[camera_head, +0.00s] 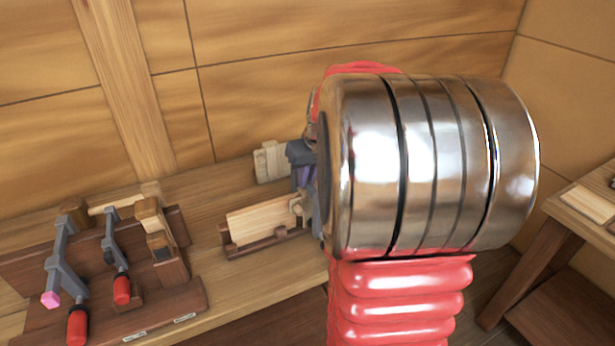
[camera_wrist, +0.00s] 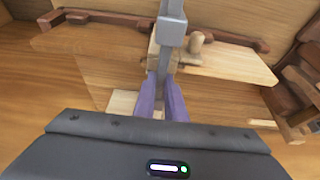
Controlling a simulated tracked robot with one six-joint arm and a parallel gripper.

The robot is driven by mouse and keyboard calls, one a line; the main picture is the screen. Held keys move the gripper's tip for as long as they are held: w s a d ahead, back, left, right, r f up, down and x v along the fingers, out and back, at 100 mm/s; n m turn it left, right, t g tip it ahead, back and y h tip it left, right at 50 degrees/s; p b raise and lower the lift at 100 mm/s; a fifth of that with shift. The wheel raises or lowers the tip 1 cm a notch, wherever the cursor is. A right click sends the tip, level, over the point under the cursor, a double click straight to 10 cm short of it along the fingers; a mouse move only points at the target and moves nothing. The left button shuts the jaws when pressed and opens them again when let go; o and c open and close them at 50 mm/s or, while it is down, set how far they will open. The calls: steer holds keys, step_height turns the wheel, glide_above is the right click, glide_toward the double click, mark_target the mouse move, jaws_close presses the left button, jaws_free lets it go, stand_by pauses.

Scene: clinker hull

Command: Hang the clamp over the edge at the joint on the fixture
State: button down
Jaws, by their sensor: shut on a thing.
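In the wrist view my gripper (camera_wrist: 163,100) has its two purple fingers closed on the clamp (camera_wrist: 172,32). A grey metal bar of the clamp runs up from the fingers, with a pale wooden block beside it. In the head view my gripper (camera_head: 308,178) is mostly hidden behind my own arm, and the clamp cannot be made out clearly. The fixture (camera_head: 255,247) is a dark wooden base holding a pale plank, just beside and below the gripper. The fixture's plank also shows in the wrist view (camera_wrist: 228,64), behind the clamp. I cannot tell whether the clamp touches it.
A dark wooden rack (camera_head: 165,305) at the left holds a grey clamp (camera_head: 58,262) with a red handle, a smaller dark clamp (camera_head: 112,245) and wooden parts. The wooden wall (camera_head: 270,100) is close behind the bench. Another table (camera_head: 555,225) stands at the right.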

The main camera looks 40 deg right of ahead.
steer(key=c, duration=1.7)
jaws_free()
steer(key=shift+f, duration=0.1)
steer(key=shift+s, duration=0.1)
steer(key=v, duration=1.4)
